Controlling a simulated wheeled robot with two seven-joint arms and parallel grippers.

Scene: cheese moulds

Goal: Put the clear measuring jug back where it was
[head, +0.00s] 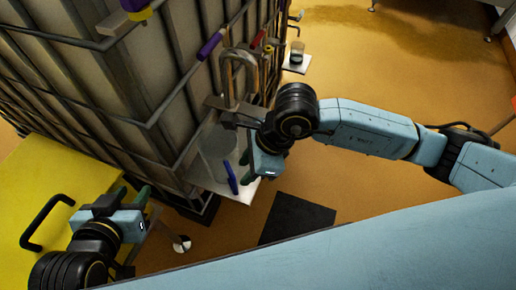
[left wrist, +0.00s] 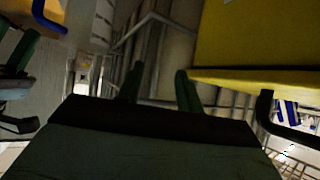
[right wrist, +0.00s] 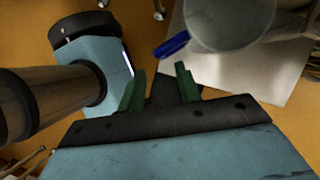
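The clear measuring jug (head: 214,146) stands on a white shelf (head: 205,178) at the corner of the metal rack. Its blue handle (head: 231,178) faces my right gripper (head: 246,166). In the right wrist view, the jug (right wrist: 228,22) is at the top, with the handle (right wrist: 172,44) just beyond the fingertips (right wrist: 160,84). The right fingers are apart, with nothing between them. My left gripper (head: 128,196) is open and empty beside the yellow surface. In the left wrist view, its green fingers (left wrist: 160,85) are apart, and a blue handle (left wrist: 46,14) shows at upper left.
The tall rack (head: 120,90) with metal bars stands close behind the jug. A bent metal pipe (head: 240,62) rises above it. A yellow surface (head: 50,185) with a black handle (head: 27,228) is at left. Another small vessel (head: 297,52) stands on a far white shelf.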

